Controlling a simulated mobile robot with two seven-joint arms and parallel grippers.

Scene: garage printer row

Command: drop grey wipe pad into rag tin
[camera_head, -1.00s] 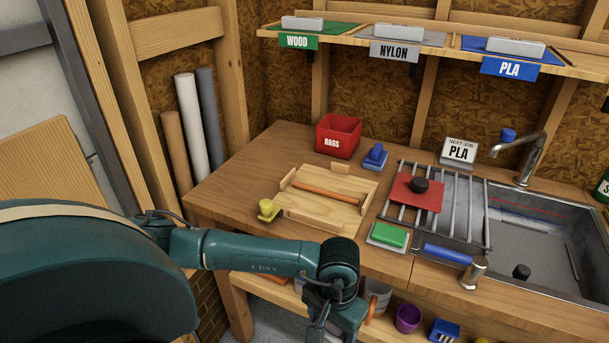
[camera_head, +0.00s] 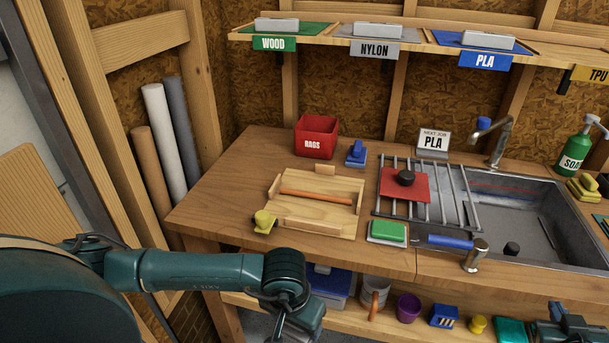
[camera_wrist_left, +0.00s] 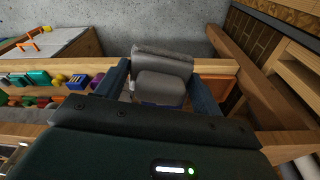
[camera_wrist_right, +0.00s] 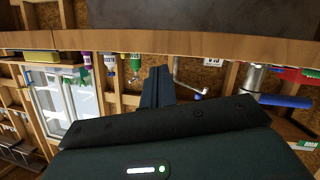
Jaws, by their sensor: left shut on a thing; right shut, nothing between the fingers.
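The grey wipe pad (camera_wrist_left: 160,88) is a folded grey pad between the two fingers of my left gripper (camera_wrist_left: 160,72) in the left wrist view. The gripper is shut on it, with the floor and lower shelf beyond. In the head view my left arm reaches in low in front of the bench, its gripper partly cut off by the bottom edge. The red rag tin (camera_head: 313,145), marked RAGS, stands open-topped at the back of the bench, well away from the pad. My right gripper (camera_wrist_right: 158,75) is shut and empty; part of it shows at the head view's bottom right.
A wooden tray (camera_head: 330,215) with a rod lies before the tin, and a blue tool (camera_head: 356,154) sits right of it. A yellow-knobbed item (camera_head: 264,222), green block (camera_head: 388,231), rack with red plate (camera_head: 404,185) and sink (camera_head: 530,215) share the bench. A label shelf hangs above.

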